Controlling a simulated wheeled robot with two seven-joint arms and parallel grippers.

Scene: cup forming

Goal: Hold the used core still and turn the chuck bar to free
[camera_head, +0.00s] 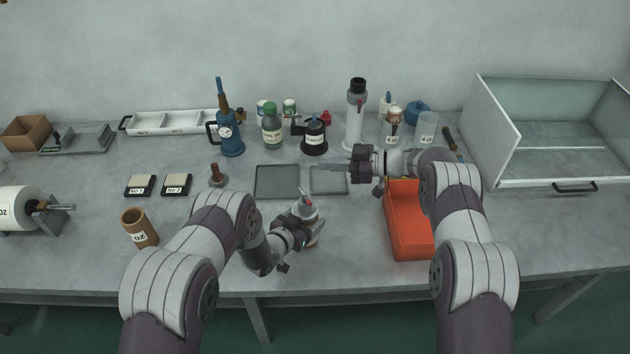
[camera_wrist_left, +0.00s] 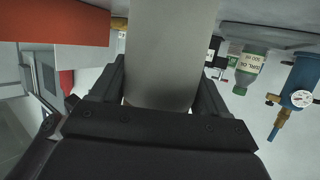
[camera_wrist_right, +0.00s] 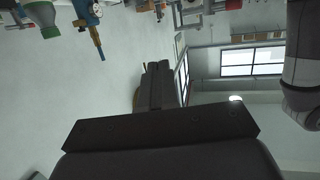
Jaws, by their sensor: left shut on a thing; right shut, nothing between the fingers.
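My left gripper (camera_head: 312,233) is shut on a pale grey cylinder (camera_head: 305,209), which stands near the front of the bench. It fills the middle of the left wrist view (camera_wrist_left: 171,50), between the fingers. My right gripper (camera_head: 328,165) is shut and empty, above and behind the cylinder, fingers pointing left. In the right wrist view, its fingers (camera_wrist_right: 156,86) are together. A brown tube core (camera_head: 138,229) stands apart to the left, and a white roll (camera_head: 18,208) lies at far left.
A red-orange box (camera_head: 408,232) sits right of the cylinder, under my right arm. Two grey trays (camera_head: 277,182) lie behind it. Bottles and a blue torch-like tool (camera_head: 229,139) line the back. An open-topped glass case (camera_head: 560,150) stands at right.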

